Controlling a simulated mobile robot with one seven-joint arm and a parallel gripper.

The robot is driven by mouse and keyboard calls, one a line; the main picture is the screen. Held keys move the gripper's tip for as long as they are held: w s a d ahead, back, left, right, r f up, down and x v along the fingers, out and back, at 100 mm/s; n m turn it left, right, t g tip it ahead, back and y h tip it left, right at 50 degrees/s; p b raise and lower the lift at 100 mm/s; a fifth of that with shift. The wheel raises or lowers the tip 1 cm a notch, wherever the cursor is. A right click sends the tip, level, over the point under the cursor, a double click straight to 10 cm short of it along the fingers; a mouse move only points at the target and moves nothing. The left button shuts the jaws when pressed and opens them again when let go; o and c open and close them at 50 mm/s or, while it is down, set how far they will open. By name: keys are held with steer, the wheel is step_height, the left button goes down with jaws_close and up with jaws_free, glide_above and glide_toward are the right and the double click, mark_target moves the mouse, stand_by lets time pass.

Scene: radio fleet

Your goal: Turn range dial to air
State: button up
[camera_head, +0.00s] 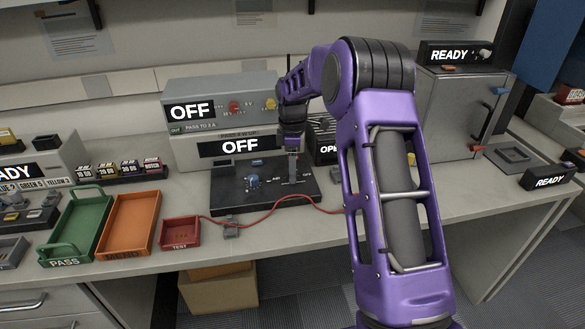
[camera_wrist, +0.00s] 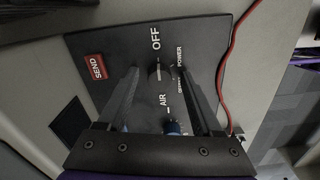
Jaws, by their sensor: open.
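A dark control panel (camera_head: 228,196) lies on the bench in the head view and fills much of the wrist view (camera_wrist: 105,50). A blue dial (camera_head: 253,181) stands on its left half; a blue knob also shows low in the wrist view (camera_wrist: 172,127), near the word AIR. A dark knob (camera_wrist: 155,72) sits beside the words OFF and POWER. Which one is the range dial, and where its pointer stands, I cannot tell. My gripper (camera_head: 293,168) is above the panel's right half, pointing down. In the wrist view its open fingers (camera_wrist: 160,72) straddle the dark knob; contact is unclear.
A red cable (camera_head: 275,209) runs along the panel's front edge. Grey units (camera_head: 215,92) reading OFF stand behind it. A red TEST tray (camera_head: 181,233), an orange tray (camera_head: 131,224) and a green PASS tray (camera_head: 72,225) are to the left. A grey cabinet (camera_head: 462,110) stands right.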

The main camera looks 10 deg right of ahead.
jaws_close()
